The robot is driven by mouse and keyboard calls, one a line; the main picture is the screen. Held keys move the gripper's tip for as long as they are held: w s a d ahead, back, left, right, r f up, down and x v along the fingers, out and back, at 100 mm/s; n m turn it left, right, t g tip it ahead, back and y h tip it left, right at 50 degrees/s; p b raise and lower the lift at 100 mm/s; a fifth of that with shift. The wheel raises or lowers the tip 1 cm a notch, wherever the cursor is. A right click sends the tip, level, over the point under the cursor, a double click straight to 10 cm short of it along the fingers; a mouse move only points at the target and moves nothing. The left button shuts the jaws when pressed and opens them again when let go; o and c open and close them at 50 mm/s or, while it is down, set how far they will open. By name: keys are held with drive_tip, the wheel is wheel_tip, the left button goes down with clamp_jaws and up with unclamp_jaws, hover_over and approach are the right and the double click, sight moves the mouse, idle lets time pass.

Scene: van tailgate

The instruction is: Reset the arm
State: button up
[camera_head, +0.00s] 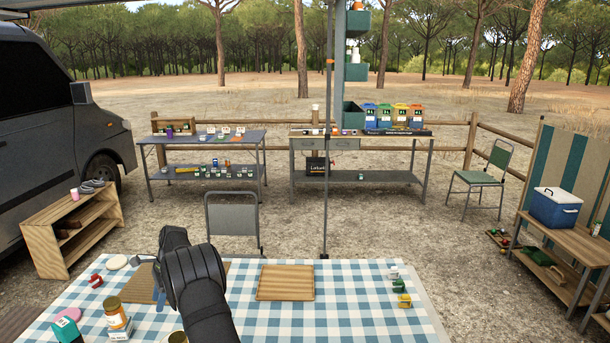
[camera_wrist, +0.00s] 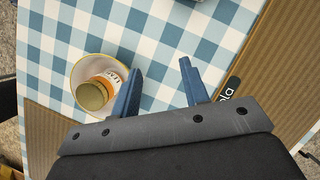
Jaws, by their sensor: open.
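My gripper (camera_head: 150,278) hangs over the left part of the checked table, at the end of my dark arm, which enters from the bottom. In the wrist view its two blue fingers (camera_wrist: 161,78) are spread apart. Nothing is between them but tablecloth below. A brown board (camera_wrist: 285,65) with a dark label lies to the right. My arm hides part of the table in the head view.
The tablecloth (camera_head: 350,320) is clear at front right. A wooden board (camera_head: 285,282) lies mid-table. Small items (camera_head: 399,285) stand at the right edge. A labelled jar (camera_head: 115,314), green box (camera_head: 66,329) and red item (camera_head: 96,281) stand left. A chair (camera_head: 232,219) stands behind.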

drive_tip(key=shift+n, duration=0.7)
drive_tip(key=d, duration=0.1)
drive_tip(key=w+d, duration=0.1)
drive_tip(key=d, duration=0.1)
drive_tip(key=w+d, duration=0.1)
drive_tip(key=d, duration=0.1)
drive_tip(key=shift+w+d+f, duration=0.1)
drive_tip(key=shift+w+d, duration=0.05)
drive_tip(key=shift+w, duration=0.1)
drive_tip(key=shift+o, duration=0.2)
